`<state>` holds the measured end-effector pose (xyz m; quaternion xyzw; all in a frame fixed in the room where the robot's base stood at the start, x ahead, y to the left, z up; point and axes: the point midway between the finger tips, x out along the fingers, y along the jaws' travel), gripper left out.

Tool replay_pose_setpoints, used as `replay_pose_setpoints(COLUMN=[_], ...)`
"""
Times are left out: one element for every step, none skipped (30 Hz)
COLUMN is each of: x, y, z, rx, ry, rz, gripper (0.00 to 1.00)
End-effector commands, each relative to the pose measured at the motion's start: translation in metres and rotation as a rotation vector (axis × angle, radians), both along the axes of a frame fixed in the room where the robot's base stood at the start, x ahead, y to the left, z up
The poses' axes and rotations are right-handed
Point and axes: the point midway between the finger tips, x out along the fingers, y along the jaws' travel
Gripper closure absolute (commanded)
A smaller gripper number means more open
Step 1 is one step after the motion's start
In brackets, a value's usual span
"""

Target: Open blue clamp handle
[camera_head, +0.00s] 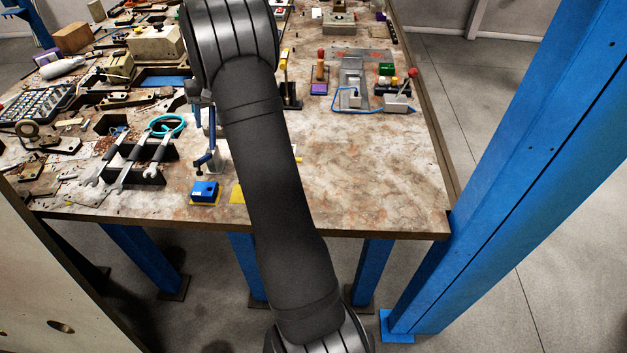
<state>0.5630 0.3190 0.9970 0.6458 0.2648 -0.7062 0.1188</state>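A blue clamp-like fixture (204,162) stands near the front of the workbench (380,190), just left of my arm. Its slim blue parts reach upward, and its right side is partly hidden by my arm. I cannot tell clearly which part is the handle or how it is set. A small grey piece (198,93) shows above it at the arm's edge; I cannot tell what it belongs to. My dark arm crosses the middle of the picture. My gripper cannot be made out; the arm may hide it.
A blue block (204,191) sits at the bench's front edge. Wrenches in a black holder (146,160) and a teal ring (167,126) lie left. A red-knobbed lever (400,99) stands right. The bench's front right is clear. A blue post (520,150) rises at right.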

Motion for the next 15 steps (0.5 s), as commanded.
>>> replay_pose_setpoints(x=[-0.004,-0.006,-0.008,-0.01,-0.012,-0.014,-0.015,-0.017,-0.019,-0.021,-0.023,-0.025,-0.027,-0.028,-0.031], y=[0.0,0.0,0.0,0.001,0.001,0.001,0.001,0.0,0.001,0.001,0.001,0.001,0.0,0.001,0.001], z=[0.003,0.003,0.004,0.005,0.005,0.006,0.007,0.007,0.007,0.008,0.009,0.009,0.009,0.01,0.01], rx=[0.0,0.0,0.001,0.0,0.0,0.002,0.001,0.001,0.0,0.0,0.0,0.0,0.001,0.001,0.002], ry=[-0.032,-0.051,-0.077,-0.099,-0.12,-0.146,-0.167,-0.187,-0.213,-0.234,-0.254,-0.281,-0.302,-0.322,-0.35], rz=[0.002,0.001,0.003,0.003,0.002,0.002,0.003,0.003,0.002,0.002,0.004,0.003,0.003,0.002,0.004], gripper=[0.6,0.6,0.6,0.6,0.6,0.6,0.6,0.6,0.6,0.6,0.6,0.6,0.6,0.6,0.6])
